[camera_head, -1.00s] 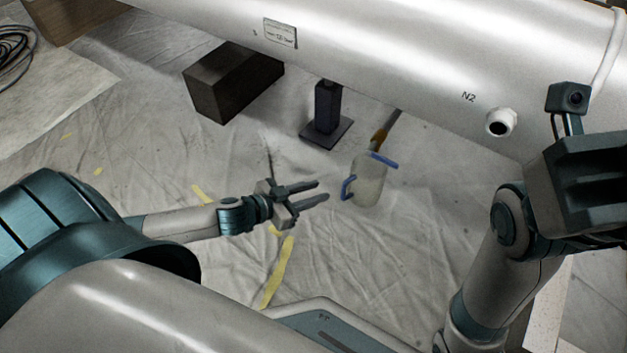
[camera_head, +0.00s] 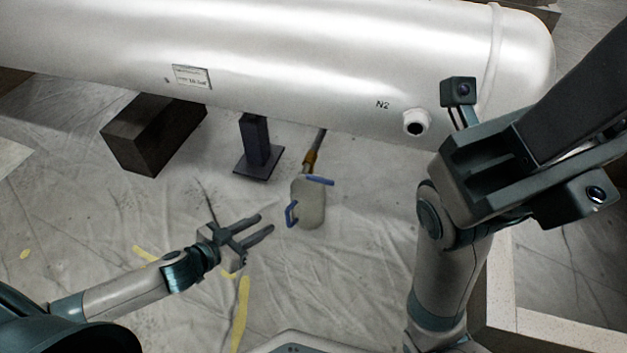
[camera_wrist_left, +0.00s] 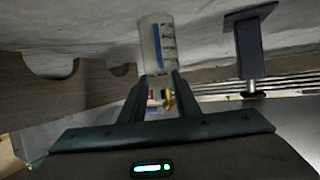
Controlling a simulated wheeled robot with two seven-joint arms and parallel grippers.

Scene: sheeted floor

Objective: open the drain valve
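The drain valve (camera_head: 311,160) is a brass-coloured fitting on a thin pipe under the tank, with a blue lever (camera_head: 320,181) at its lower end. A translucent jug (camera_head: 313,207) with a blue handle (camera_head: 291,214) stands on the floor below it and partly overlaps it. My left gripper (camera_head: 267,223) is open and empty, left of the jug, its two fingers pointing towards it without touching. In the left wrist view the jug (camera_wrist_left: 152,40) is beyond the fingertips, and a small brass-coloured part (camera_wrist_left: 168,100) shows between the fingers. My right arm's fingers cannot be made out.
The large silver tank (camera_head: 290,60) spans the back, with a nozzle (camera_head: 416,123) marked N2. A dark support post (camera_head: 255,140) and a dark block (camera_head: 153,135) stand beneath it. Wrinkled sheeting with yellow tape (camera_head: 240,315) covers the floor. My right arm fills the right side.

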